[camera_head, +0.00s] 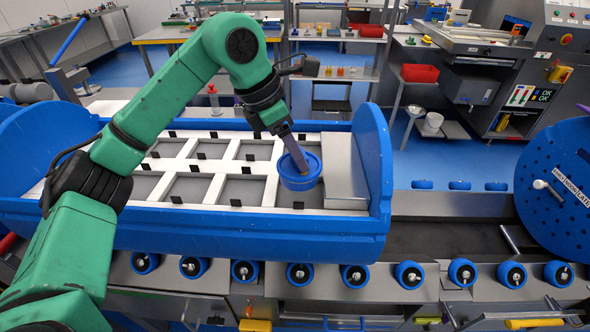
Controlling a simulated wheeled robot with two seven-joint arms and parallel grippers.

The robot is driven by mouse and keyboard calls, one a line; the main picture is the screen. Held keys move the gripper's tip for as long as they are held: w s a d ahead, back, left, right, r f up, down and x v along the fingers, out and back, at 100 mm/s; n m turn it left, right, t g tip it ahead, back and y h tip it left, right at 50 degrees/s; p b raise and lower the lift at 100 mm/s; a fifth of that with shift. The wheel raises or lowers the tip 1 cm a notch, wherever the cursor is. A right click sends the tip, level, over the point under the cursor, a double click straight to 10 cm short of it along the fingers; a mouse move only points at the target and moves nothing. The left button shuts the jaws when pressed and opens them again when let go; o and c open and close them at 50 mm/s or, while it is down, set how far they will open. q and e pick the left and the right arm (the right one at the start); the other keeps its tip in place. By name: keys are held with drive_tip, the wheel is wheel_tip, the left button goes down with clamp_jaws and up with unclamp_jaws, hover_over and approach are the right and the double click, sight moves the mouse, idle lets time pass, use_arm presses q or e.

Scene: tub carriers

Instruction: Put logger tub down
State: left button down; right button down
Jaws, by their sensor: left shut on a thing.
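My left gripper (298,158), on the green arm from the left, is shut on a small round blue tub (300,172). The tub is held at the right end of the blue carrier (250,222), over or in one of its square compartments. I cannot tell if the tub's base touches the compartment floor. The carrier has a white grid with dark grey compartments and black clips; the ones I can see look empty. The left arm hides part of the carrier's left side. My right gripper is not in view.
A grey block (345,165) fills the carrier's right end, close beside the tub. The carrier rests on a conveyor with blue rollers (355,275). A blue perforated round plate (560,195) stands at the right. The dark belt (450,240) between them is clear.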

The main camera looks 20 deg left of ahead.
sight(292, 167)
use_arm(q)
drive_tip(key=f, duration=0.4)
drive_tip(key=shift+s, duration=0.25)
drive_tip(key=shift+w+f, duration=0.15)
drive_tip(key=shift+f, duration=0.15)
drive_tip(key=shift+c, duration=0.9)
unclamp_jaws()
drive_tip(key=v, duration=1.2)
drive_tip(key=shift+b, duration=0.3)
